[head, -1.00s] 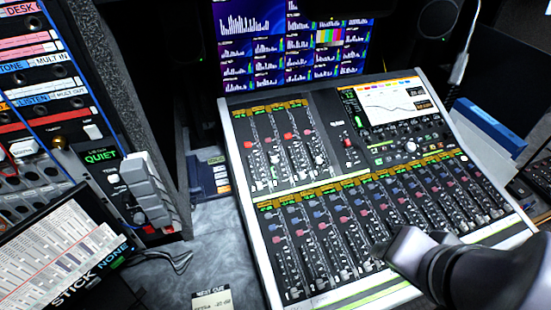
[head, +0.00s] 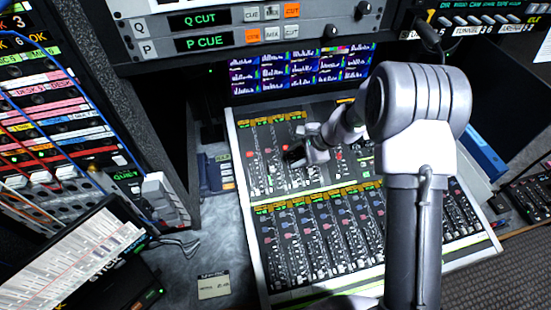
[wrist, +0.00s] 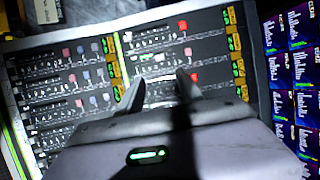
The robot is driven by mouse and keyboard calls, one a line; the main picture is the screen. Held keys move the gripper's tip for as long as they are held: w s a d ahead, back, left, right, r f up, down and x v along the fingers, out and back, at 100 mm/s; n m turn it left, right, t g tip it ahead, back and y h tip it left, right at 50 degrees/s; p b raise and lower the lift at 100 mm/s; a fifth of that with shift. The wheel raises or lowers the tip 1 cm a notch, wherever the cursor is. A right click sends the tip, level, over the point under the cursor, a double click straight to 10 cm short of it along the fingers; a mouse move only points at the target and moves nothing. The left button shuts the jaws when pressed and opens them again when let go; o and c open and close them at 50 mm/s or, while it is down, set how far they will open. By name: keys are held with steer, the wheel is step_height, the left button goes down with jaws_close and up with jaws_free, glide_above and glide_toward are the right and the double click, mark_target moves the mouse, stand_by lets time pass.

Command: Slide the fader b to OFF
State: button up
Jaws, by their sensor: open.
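The mixing desk (head: 232,150) has a short upper bank of fader strips (head: 265,150) at its upper left and a longer lower bank (head: 320,240) nearer the front. The strip lettering is too small to tell which one is fader b. My gripper (head: 298,157) is open over the right part of the upper bank. In the wrist view, my gripper (wrist: 160,88) has its two fingers apart over the upper bank, near a strip with a red cap (wrist: 195,78). The gripper's body hides the strips below it. I cannot tell whether the fingers touch the desk.
A monitor wall (head: 300,72) stands behind the desk, under a rack unit (head: 240,30) with cue buttons. A patch rack (head: 65,125) is on the left, with a paper sheet (head: 60,255) before it. My arm covers the desk's right part. A note (head: 213,286) lies at the front.

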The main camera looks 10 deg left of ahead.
mark_target(273, 169)
steer(key=x, duration=1.4)
steer(key=shift+a+f+b, duration=0.15)
steer(key=shift+f+b, duration=0.15)
steer(key=shift+b, duration=0.1)
steer(key=shift+c, duration=0.2)
jaws_close()
